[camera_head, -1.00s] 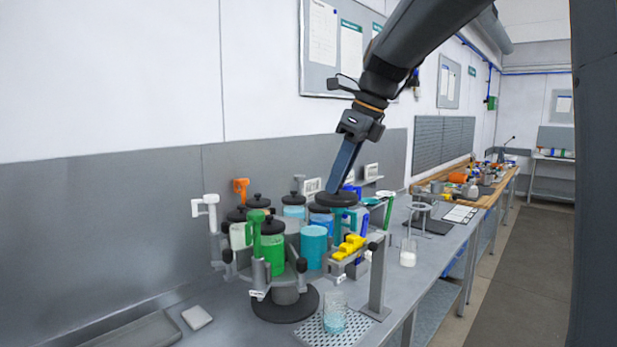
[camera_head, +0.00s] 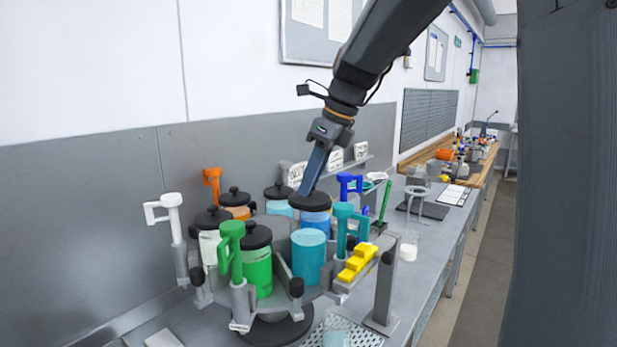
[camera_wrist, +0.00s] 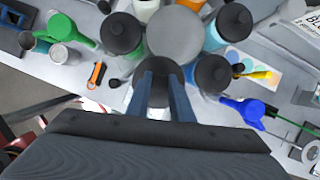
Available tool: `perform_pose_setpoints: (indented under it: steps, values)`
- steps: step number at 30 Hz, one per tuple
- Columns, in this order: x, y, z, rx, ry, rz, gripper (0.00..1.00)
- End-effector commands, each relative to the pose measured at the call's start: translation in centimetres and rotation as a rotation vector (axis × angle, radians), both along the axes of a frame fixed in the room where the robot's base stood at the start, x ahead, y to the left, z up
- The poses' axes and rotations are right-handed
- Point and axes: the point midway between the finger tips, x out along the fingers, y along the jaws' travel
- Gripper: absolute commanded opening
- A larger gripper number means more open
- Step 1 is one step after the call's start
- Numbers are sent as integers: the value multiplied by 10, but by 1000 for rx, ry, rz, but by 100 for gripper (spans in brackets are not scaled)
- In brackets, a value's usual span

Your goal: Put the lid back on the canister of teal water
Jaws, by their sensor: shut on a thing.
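The teal canister (camera_head: 309,258) stands at the front right of the carousel in the head view, and its top is bare with teal showing. My gripper (camera_head: 312,186) is shut on a round black lid (camera_head: 310,201) and holds it above and behind the teal canister in the picture. The lid appears just over a blue canister (camera_head: 315,221), whose own top is hidden behind it. In the wrist view, the two blue fingers (camera_wrist: 163,88) reach down to a dark lid (camera_wrist: 165,72), which they partly hide. I cannot tell the teal canister apart in the wrist view.
A green canister (camera_head: 258,272) and several others with black lids crowd the carousel. A teal handle (camera_head: 343,222), a green handle (camera_head: 231,250) and a yellow stepped block (camera_head: 357,263) stand close around the teal canister. A glass beaker (camera_head: 336,332) stands in front.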

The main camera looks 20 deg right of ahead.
Motion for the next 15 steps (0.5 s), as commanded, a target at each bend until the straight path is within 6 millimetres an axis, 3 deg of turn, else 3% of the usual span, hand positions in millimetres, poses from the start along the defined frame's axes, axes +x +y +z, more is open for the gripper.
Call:
perform_pose_setpoints:
  steps: [15]
  values:
    - [1, 1, -39, 0, 0, 1, 0]
